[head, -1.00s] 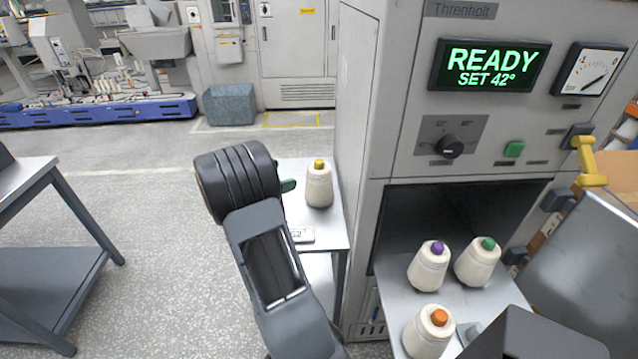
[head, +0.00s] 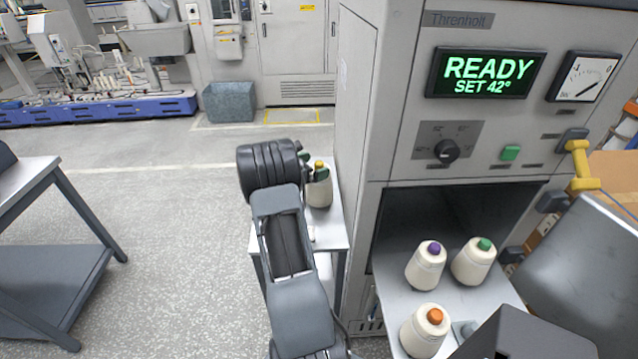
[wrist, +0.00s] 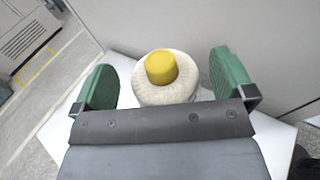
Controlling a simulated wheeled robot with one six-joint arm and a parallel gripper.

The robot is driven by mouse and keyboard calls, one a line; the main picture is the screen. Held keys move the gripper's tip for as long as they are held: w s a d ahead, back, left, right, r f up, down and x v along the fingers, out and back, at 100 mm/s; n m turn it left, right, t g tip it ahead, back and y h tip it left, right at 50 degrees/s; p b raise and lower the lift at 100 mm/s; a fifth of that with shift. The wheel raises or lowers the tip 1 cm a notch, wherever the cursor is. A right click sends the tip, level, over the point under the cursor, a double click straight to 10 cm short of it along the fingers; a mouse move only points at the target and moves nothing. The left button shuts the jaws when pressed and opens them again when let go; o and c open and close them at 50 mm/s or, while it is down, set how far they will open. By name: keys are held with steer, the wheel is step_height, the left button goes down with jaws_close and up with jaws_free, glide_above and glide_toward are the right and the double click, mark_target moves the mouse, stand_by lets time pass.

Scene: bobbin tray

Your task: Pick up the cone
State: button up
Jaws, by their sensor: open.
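The cone (head: 319,190) with a yellow top stands upright on a small white side table, partly hidden behind my arm in the head view. In the wrist view the cone (wrist: 163,80) sits between the two green fingers of my gripper (wrist: 168,82), with a gap on each side. The gripper is open and holds nothing. The lower part of the cone is hidden by the gripper body in the wrist view. In the head view my gripper's fingers (head: 304,157) are mostly hidden behind my wrist.
A grey machine (head: 365,110) with a READY display stands right of the side table (head: 335,238). Three more cones, with purple (head: 426,266), green (head: 474,262) and orange (head: 425,331) tops, stand on the shelf at its opening. A metal table (head: 45,262) stands at left.

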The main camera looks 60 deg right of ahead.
steer(key=shift+x, duration=1.25)
steer(key=shift+a, duration=0.1)
steer(key=c, duration=1.5)
